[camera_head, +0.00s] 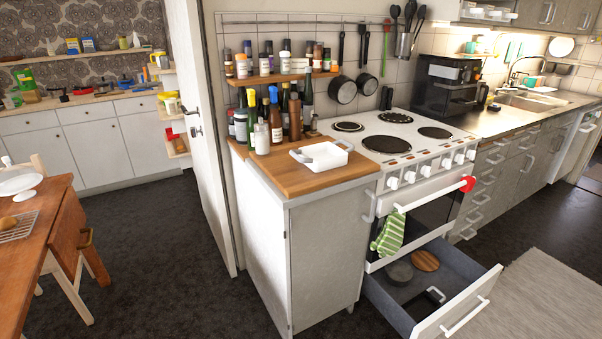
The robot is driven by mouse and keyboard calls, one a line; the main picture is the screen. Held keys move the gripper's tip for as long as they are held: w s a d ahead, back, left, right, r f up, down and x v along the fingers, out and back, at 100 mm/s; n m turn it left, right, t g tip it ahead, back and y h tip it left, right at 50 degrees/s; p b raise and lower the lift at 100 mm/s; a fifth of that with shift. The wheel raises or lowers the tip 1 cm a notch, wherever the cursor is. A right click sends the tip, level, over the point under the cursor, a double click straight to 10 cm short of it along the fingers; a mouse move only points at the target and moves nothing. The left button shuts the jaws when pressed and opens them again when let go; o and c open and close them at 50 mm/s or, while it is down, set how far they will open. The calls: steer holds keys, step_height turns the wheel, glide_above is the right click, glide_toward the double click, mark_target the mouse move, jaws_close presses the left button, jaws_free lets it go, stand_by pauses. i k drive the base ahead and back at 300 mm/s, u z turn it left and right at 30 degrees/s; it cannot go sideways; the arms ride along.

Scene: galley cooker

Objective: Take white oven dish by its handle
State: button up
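The white oven dish (325,156) stands on the wooden top of the cabinet left of the cooker. It is a small rectangular dish with a handle tab at each end, one pointing left and one at its right back. Bottles stand close behind it, to the left. It looks empty. My gripper is not in view.
Several bottles (262,138) crowd the back of the wooden counter (302,181). The cooker (400,145) stands to the right. Its lower drawer (452,308) is pulled out over the floor. A wooden table (38,235) is at the left. Dark floor (170,270) between table and cabinet is clear.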

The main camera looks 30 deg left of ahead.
mark_target(325, 156)
steer(key=u, duration=1.15)
steer(key=i, duration=1.8)
steer(key=z, duration=0.3)
